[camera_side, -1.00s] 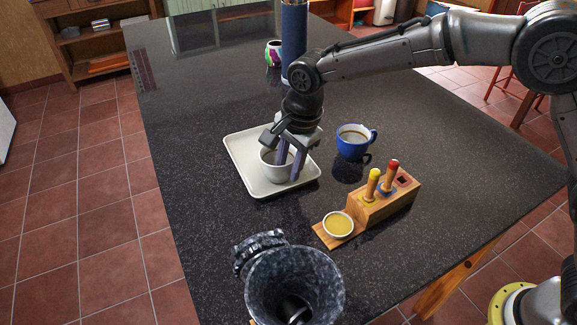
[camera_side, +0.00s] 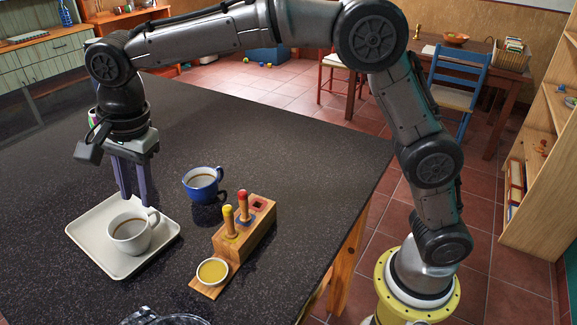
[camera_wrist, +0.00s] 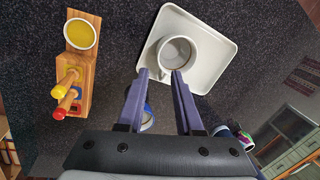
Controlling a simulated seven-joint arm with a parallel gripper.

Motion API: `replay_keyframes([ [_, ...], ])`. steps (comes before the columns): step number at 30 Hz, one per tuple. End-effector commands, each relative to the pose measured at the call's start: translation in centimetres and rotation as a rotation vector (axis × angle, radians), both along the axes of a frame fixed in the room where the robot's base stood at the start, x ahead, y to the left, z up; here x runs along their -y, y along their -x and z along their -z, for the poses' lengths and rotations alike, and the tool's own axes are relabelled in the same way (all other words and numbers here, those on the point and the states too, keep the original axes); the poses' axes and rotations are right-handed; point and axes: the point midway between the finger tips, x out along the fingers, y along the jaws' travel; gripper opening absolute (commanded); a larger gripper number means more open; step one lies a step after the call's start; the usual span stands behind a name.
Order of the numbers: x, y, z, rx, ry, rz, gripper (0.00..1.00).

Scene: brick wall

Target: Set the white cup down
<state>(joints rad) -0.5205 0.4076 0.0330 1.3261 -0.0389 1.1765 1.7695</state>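The white cup (camera_side: 130,233) stands upright on the white tray (camera_side: 92,254), with brown liquid inside. The cup also shows in the wrist view (camera_wrist: 176,54), its handle pointing toward the gap between my fingertips. My gripper (camera_side: 136,199) is just above and behind the cup in the side view, fingers pointing down. In the wrist view my gripper (camera_wrist: 161,76) has its two fingers apart with nothing clamped between them.
A blue cup (camera_side: 202,185) stands right of the tray. A wooden block with coloured pegs (camera_side: 245,226) and a small bowl of yellow stuff (camera_side: 212,271) are at the front right. The dark counter behind is clear.

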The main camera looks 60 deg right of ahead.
Motion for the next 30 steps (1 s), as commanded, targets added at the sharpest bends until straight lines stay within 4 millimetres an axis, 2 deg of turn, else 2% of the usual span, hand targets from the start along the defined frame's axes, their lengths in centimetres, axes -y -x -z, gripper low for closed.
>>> replay_keyframes([
  [2,0.7,0.3,-0.5,0.008,0.001,-0.018,0.35],
  [5,3.1,1.3,-1.9,0.032,0.010,-0.083,0.35],
  [8,7.0,3.6,-3.7,0.071,0.034,-0.199,0.35],
  [12,12.6,8.1,-5.4,0.135,0.088,-0.396,0.35],
  [15,16.0,11.8,-5.8,0.179,0.139,-0.538,0.35],
  [20,20.5,18.1,-4.9,0.243,0.241,-0.760,0.35],
  [24,23.0,23.1,-2.8,0.280,0.341,-0.938,0.35],
  [27,24.0,25.8,-1.2,0.294,0.402,-1.037,0.35],
  [30,24.5,27.4,0.0,0.301,0.446,-1.107,0.35],
])
